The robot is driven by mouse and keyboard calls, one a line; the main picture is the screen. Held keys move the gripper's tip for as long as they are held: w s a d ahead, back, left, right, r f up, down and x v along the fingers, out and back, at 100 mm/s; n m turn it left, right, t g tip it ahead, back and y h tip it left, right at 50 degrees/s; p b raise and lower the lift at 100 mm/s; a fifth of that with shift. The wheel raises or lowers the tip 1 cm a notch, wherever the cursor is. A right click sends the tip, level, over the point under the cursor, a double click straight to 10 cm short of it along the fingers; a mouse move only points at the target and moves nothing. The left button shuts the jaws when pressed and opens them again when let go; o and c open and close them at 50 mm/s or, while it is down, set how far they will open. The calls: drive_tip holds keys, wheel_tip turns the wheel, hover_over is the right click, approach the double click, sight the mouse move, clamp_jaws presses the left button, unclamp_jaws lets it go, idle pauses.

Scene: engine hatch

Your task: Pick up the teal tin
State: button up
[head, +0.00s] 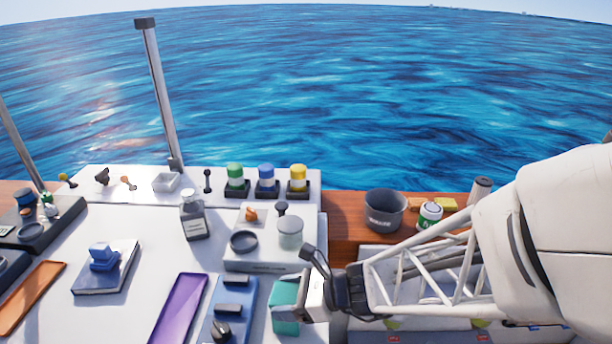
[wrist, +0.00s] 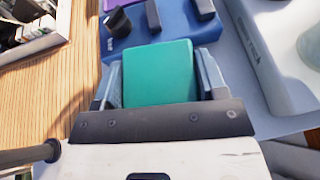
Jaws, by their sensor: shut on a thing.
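The teal tin (wrist: 158,75) is a rounded box between the two fingers of my gripper (wrist: 160,82) in the wrist view. The gripper is shut on it, with a finger against each side. In the head view the tin (head: 286,306) shows at the front, just right of the blue block, with my gripper (head: 300,300) reaching it from the right. The gripper partly hides the tin there. I cannot tell whether the tin touches the surface below.
A blue block with dark knobs (head: 230,308) is close beside the tin. A purple tray (head: 180,308) lies further left. A white block with a grey-lidded jar (head: 290,233) stands behind. A dark bucket (head: 385,210) is on the wooden ledge. The white hatch (head: 150,245) has bare patches.

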drive_tip(key=shift+r, duration=0.2)
drive_tip(key=shift+r, duration=0.55)
wheel_tip(320, 180, up, 2)
drive_tip(key=shift+r, duration=0.1)
drive_tip(key=s+d, duration=0.2)
drive_tip(key=s, duration=0.2)
drive_tip(key=s+d+r, duration=0.1)
drive_tip(key=s+d, duration=0.2)
drive_tip(key=s, duration=0.2)
drive_tip(key=s+d, duration=0.3)
drive_tip(key=s, duration=0.1)
drive_tip(key=shift+s+d+r, duration=0.1)
drive_tip(key=shift+s+r, duration=0.05)
drive_tip(key=shift+s, duration=0.2)
